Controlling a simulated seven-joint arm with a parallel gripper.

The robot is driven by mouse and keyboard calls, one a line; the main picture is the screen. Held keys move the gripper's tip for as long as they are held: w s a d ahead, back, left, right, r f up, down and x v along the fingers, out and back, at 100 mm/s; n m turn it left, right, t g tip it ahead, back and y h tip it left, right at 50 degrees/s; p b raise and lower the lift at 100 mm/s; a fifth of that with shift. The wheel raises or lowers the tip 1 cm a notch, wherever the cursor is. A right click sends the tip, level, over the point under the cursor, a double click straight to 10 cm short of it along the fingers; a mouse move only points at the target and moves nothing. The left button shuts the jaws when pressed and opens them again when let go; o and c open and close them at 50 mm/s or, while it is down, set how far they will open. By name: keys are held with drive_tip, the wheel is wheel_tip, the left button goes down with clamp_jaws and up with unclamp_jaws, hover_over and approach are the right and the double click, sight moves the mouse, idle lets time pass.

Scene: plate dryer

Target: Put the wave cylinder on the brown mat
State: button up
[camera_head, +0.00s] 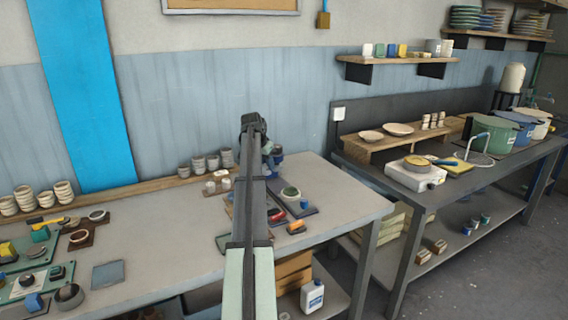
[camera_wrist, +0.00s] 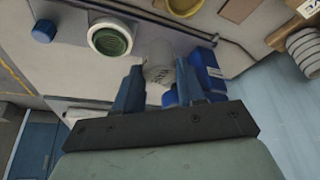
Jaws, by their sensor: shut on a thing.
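In the wrist view my gripper (camera_wrist: 158,78) has its two blue fingers on either side of a pale, whitish cylinder (camera_wrist: 159,56) with dark marks, seemingly the wave cylinder. The fingers are shut on it. It is partly hidden, and I cannot tell how far it is above the table. A brown patch (camera_wrist: 239,10), likely the brown mat, shows at the top edge of the wrist view, apart from the gripper. My arm hides the gripper's fingers and the held cylinder there.
A blue object (camera_wrist: 207,66) stands close right of the fingers. A white ring with a green centre (camera_wrist: 110,40) and a blue cap (camera_wrist: 43,31) lie left. Stacked striped cups (camera_wrist: 303,45) stand at the right. The middle of the grey table (camera_head: 165,240) is clear in the head view.

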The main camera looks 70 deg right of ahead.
drive_tip(key=w+d+f+m, duration=0.1)
drive_tip(key=w+d, duration=0.2)
drive_tip(key=w, duration=0.4)
drive_tip(key=w+d+f+m+g, duration=0.1)
drive_tip(key=w+d+m, duration=0.1)
drive_tip(key=w, duration=0.5)
drive_tip(key=shift+w+d+f, duration=0.15)
drive_tip(key=shift+d+f, duration=0.15)
drive_tip(key=shift+d, duration=0.45)
drive_tip(key=shift+f, duration=0.1)
drive_tip(key=shift+f, duration=3.35)
drive_tip(key=shift+f, duration=0.45)
drive_tip(key=o, duration=1.7)
